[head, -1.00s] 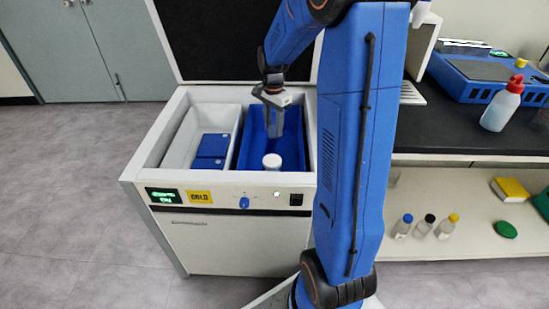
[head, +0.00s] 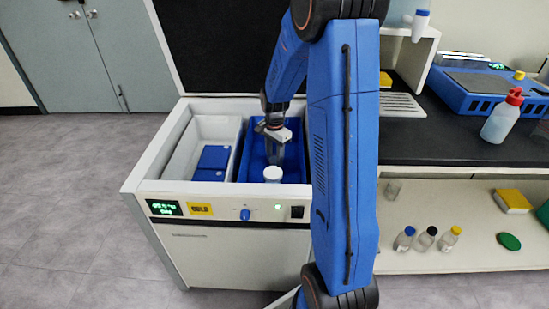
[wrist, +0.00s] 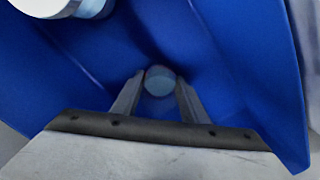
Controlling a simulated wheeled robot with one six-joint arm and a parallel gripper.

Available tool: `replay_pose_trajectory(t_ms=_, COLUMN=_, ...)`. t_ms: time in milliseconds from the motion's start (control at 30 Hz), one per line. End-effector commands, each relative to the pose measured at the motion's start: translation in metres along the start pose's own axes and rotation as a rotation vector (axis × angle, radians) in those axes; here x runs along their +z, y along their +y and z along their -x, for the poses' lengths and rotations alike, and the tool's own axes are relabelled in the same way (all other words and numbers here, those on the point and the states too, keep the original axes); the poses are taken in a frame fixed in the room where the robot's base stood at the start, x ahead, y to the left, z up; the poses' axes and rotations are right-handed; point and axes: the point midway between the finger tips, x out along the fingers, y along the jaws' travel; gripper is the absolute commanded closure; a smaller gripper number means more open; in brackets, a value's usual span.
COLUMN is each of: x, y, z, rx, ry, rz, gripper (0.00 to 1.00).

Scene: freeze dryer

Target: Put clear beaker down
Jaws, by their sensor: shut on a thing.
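My gripper (head: 274,150) reaches down into the blue bin (head: 245,158) of the freeze dryer. In the wrist view its two fingers (wrist: 159,92) are shut on the clear beaker (wrist: 160,77), which shows as a pale round shape between the fingertips. The beaker is over the blue bin; I cannot tell whether it touches the bin floor. In the head view the beaker is too small and faint to make out.
A white-capped jar (head: 272,174) stands at the front of the blue bin, close to my gripper; it also shows in the wrist view (wrist: 85,6). A white bin (head: 225,132) with blue boxes (head: 213,158) lies to the left. The dark lid (head: 222,45) stands open behind.

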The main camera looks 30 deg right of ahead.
Motion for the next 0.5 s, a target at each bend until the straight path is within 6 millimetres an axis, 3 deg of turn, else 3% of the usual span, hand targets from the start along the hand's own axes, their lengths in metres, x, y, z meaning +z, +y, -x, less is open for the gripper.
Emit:
replay_pose_trajectory(t_ms=33, x=0.0003, y=0.0003, z=-0.0011, rx=0.001, ry=-0.001, rz=0.000, gripper=0.88)
replay_pose_trajectory(t_ms=67, x=0.0003, y=0.0003, z=-0.0012, rx=0.002, ry=-0.001, rz=0.000, gripper=0.58)
replay_pose_trajectory(t_ms=133, x=0.0003, y=0.0003, z=-0.0012, rx=0.002, ry=-0.001, rz=0.000, gripper=0.42)
replay_pose_trajectory(t_ms=500, x=0.0001, y=0.0000, z=0.0028, rx=0.000, ry=0.000, rz=0.000, gripper=0.42)
